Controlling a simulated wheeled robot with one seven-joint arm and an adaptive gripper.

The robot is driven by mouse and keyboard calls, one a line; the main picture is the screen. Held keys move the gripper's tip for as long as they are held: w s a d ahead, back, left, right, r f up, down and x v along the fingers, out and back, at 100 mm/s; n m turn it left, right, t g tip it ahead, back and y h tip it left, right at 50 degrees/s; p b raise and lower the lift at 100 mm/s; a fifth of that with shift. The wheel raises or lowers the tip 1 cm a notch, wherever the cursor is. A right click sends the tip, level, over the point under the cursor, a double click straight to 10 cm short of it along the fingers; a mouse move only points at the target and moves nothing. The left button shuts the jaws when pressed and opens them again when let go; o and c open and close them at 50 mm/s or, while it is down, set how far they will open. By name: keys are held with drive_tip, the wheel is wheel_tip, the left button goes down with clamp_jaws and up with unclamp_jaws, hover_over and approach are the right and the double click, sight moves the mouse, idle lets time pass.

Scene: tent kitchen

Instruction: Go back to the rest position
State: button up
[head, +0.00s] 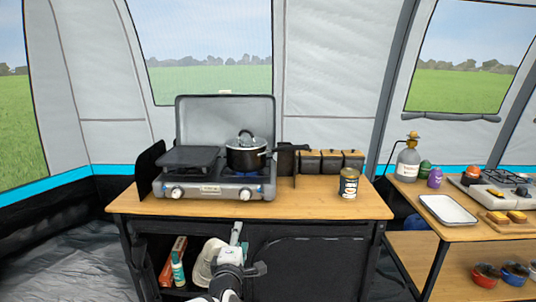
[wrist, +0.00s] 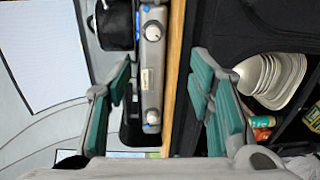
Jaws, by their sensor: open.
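My gripper (head: 238,240) is in the lower middle of the head view, in front of the wooden-topped kitchen unit (head: 315,207). It is small there and partly merges with my arm. In the wrist view my gripper (wrist: 162,65) has its two green-padded fingers spread wide apart, with nothing held between them. The stove front with its knobs (wrist: 152,72) and the unit's wooden edge show beyond the gap between the fingers.
A two-burner stove (head: 215,187) carries a black pot (head: 246,157) with a lid. A can (head: 348,183) stands right of it. White bowls (head: 205,262) sit on the unit's open shelf. A side table (head: 408,191) with a white tray (head: 448,209) stands at right. Floor is clear at left.

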drive_tip(key=s+d+m+g+h+p, duration=0.1)
drive_tip(key=s+d+m+g, duration=0.3)
drive_tip(key=d, duration=0.3)
drive_tip(key=s+d+m+g+p, duration=0.1)
drive_tip(key=s+d+m+g, duration=0.1)
drive_tip(key=d+m+g, duration=0.35)
drive_tip(key=s+d+r+m+g+y+p, duration=0.1)
drive_tip(key=s+d+r+m+y, duration=0.2)
drive_tip(key=s+r, duration=0.6)
drive_tip(key=s+d+r+m+g+y+p, duration=0.1)
drive_tip(key=s+d+r+m+g, duration=0.15)
drive_tip(key=s+d+r, duration=0.45)
drive_tip(key=s+d+r+m+h+p, duration=0.1)
drive_tip(key=s+r, duration=0.3)
drive_tip(key=s, duration=0.5)
drive_tip(key=s+d+r+m+h+p, duration=0.1)
drive_tip(key=s+d+r, duration=0.3)
drive_tip(key=s, duration=0.6)
drive_tip(key=shift+s+r+m, duration=0.25)
drive_tip(key=shift+m, duration=0.15)
